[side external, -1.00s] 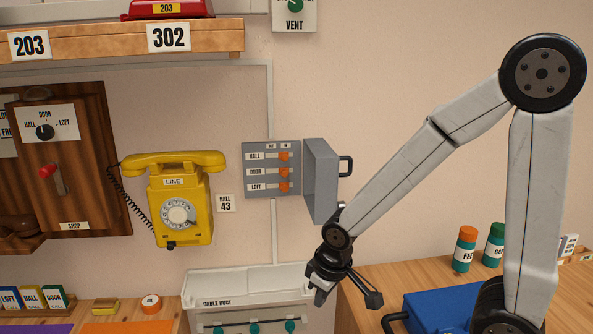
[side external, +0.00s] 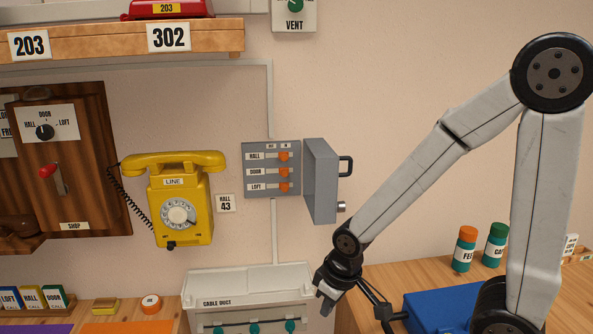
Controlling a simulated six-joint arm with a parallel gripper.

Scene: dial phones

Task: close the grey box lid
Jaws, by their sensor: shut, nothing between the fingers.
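The grey box (side external: 271,168) is fixed to the wall, with orange switches labelled HALL, DOOR and LOFT on its face. Its grey lid (side external: 321,181) stands open, swung out from the box's right side. A black handle (side external: 346,166) and a small metal knob (side external: 341,207) stick out from the lid's outer side. My gripper (side external: 327,305) is below the lid, apart from it, pointing down near the right end of the cable duct. It is shut and holds nothing.
A yellow telephone (side external: 181,202) hangs left of the box. The cable duct (side external: 245,280) runs below. A blue case (side external: 437,308) and two capped jars (side external: 465,249) are on the right bench. The wall right of the lid is clear.

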